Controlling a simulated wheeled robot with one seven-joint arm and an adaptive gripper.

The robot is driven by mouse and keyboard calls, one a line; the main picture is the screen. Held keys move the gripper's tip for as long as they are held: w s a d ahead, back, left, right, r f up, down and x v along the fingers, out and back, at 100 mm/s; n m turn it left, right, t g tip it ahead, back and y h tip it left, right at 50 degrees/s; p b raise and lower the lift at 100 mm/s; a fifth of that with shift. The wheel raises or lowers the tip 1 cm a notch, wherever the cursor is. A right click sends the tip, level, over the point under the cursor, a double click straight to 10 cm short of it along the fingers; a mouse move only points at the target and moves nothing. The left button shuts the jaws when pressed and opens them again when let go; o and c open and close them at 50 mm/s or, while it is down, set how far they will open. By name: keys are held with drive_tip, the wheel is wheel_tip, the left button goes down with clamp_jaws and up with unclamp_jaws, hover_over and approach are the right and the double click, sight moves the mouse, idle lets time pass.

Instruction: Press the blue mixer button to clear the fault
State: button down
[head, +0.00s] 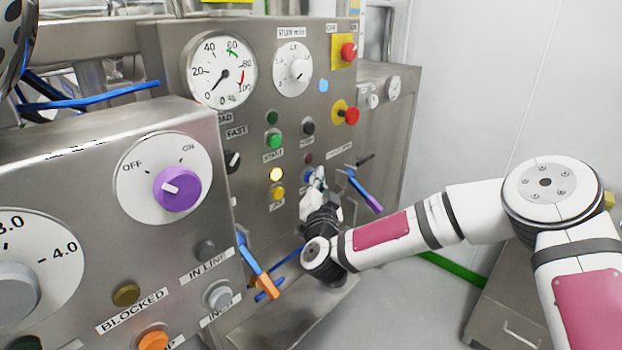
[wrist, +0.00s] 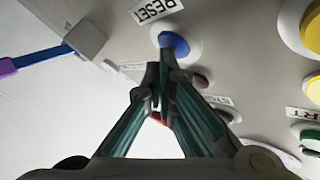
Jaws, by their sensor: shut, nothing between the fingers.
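The blue button (wrist: 173,43) sits in a pale round collar on the grey panel, with a RESET label beside it in the wrist view. In the head view only a small blue edge of it (head: 308,176) shows behind my gripper. My gripper (head: 317,181) is shut and empty, its fingers pointing at the panel. In the wrist view its closed fingertips (wrist: 161,74) lie just below the blue button and overlap its lower edge. I cannot tell whether they touch it.
A lit yellow lamp (head: 276,174), a yellow button (head: 278,193) and a green button (head: 274,141) are left of my gripper. A purple-handled lever (head: 366,192) is close on the right. An orange-handled lever (head: 262,274) juts out lower left. Red knobs (head: 350,115) are above.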

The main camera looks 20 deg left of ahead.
drive_tip(key=shift+s+d, duration=0.1)
drive_tip(key=shift+d, duration=0.05)
drive_tip(key=shift+s+d+p, duration=0.25)
drive_tip(key=shift+d+p, duration=0.3)
drive_tip(key=shift+d, duration=0.1)
drive_tip(key=shift+s+d+p, duration=0.25)
drive_tip(key=shift+d+p, duration=0.2)
drive_tip(key=shift+d, duration=0.35)
drive_tip(key=shift+s+d+p, duration=0.3)
drive_tip(key=shift+d+p, duration=0.1)
drive_tip(key=shift+d, duration=0.35)
drive_tip(key=shift+s+d+p, duration=0.25)
drive_tip(key=shift+d+p, duration=0.2)
drive_tip(key=shift+d, duration=0.35)
